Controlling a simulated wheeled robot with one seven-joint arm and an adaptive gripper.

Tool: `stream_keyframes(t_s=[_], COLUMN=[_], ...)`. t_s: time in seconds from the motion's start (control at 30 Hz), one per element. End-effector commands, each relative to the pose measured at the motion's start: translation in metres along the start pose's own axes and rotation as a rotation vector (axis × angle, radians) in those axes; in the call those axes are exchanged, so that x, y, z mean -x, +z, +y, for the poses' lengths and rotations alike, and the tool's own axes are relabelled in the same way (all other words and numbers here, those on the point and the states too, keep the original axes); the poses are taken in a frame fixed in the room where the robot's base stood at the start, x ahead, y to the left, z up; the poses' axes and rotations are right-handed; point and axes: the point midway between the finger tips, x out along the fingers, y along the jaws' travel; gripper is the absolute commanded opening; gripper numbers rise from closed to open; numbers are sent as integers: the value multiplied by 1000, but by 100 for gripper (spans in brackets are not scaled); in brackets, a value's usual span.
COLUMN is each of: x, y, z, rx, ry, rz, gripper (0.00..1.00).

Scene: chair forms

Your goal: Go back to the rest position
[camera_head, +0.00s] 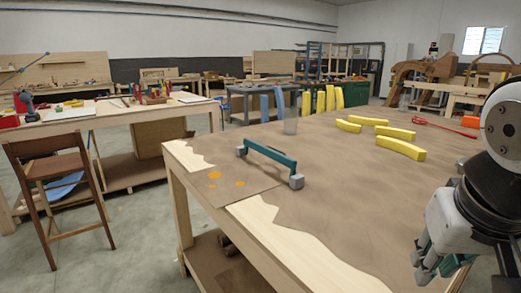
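My gripper (430,268) is at the lower right, at the end of my arm, over the right part of the workbench (330,215). Its fingers point down and to the left. They are small and partly overlap in this view, so I cannot tell whether they are open or shut. Several yellow curved pieces (400,148) lie apart on the far side of the bench.
A teal bar with grey end blocks (271,157) stands on the bench's left part, near orange spots. A red tool (443,127) lies at the far right. A wooden chair (55,180) stands on the floor at left. The bench middle is clear.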

Motion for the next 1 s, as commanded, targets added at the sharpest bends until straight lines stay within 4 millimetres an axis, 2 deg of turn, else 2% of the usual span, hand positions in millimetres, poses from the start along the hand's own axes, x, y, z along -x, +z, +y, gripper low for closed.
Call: stream_keyframes(t_s=[0.03, 0.1, 0.3, 0.57, 0.9, 1.0], x=[1, 2, 6, 50, 118, 130], y=[24, 55, 132, 109, 80, 75], z=[-5, -11, -27, -22, -14, -13], rx=[27, 68, 182, 176, 169, 168], ry=[-19, -49, -141, -141, -144, -145], rz=[-42, -106, -261, -192, -73, -49], gripper=[20, 20, 20, 20, 20, 20])
